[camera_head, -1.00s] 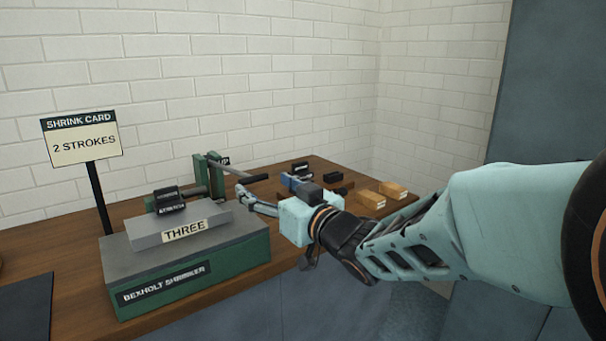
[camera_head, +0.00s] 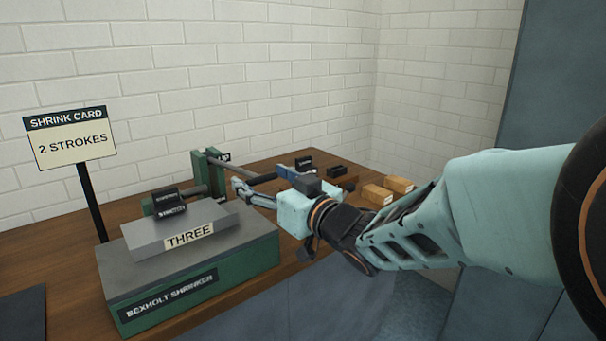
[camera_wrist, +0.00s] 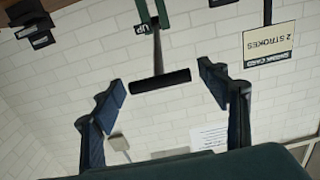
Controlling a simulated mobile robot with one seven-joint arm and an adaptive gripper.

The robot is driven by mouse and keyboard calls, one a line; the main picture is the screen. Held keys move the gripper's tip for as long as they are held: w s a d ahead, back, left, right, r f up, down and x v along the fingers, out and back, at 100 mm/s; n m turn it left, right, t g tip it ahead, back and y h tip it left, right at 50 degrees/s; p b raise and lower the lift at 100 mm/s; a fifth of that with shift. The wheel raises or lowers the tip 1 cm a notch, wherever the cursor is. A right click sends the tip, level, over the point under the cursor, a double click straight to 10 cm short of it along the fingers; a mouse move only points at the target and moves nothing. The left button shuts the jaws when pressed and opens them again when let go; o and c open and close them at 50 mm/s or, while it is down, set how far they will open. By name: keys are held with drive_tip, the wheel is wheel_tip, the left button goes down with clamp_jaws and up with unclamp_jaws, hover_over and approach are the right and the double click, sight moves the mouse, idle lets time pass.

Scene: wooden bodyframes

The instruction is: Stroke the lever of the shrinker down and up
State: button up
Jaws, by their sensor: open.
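The shrinker (camera_head: 200,285) is a green machine with a grey top on the wooden bench. Its lever (camera_head: 228,167) is a grey rod running right from a green upright post (camera_head: 200,172), with a dark handle at its end. In the wrist view the black lever handle (camera_wrist: 160,81) lies crosswise between the finger pads, with a gap showing at each side. My gripper (camera_head: 240,188) is open beside the handle; its two fingers also show in the wrist view (camera_wrist: 164,88). The gripper partly hides the handle in the head view.
A shrink card sign (camera_head: 70,138) reading "2 STROKES" stands at the left. A plate marked "THREE" (camera_head: 188,238) lies on the machine. Small wooden blocks (camera_head: 398,185) and dark blocks (camera_head: 336,171) sit at the bench's right. An "UP" tag (camera_wrist: 139,28) is beside the lever.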

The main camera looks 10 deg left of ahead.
drive_tip(key=shift+w+a, duration=0.1)
drive_tip(key=shift+a, duration=0.05)
drive_tip(key=shift+c, duration=0.3)
drive_tip(key=c, duration=1.7)
drive_tip(key=shift+o, duration=0.2)
drive_tip(key=shift+r, duration=0.15)
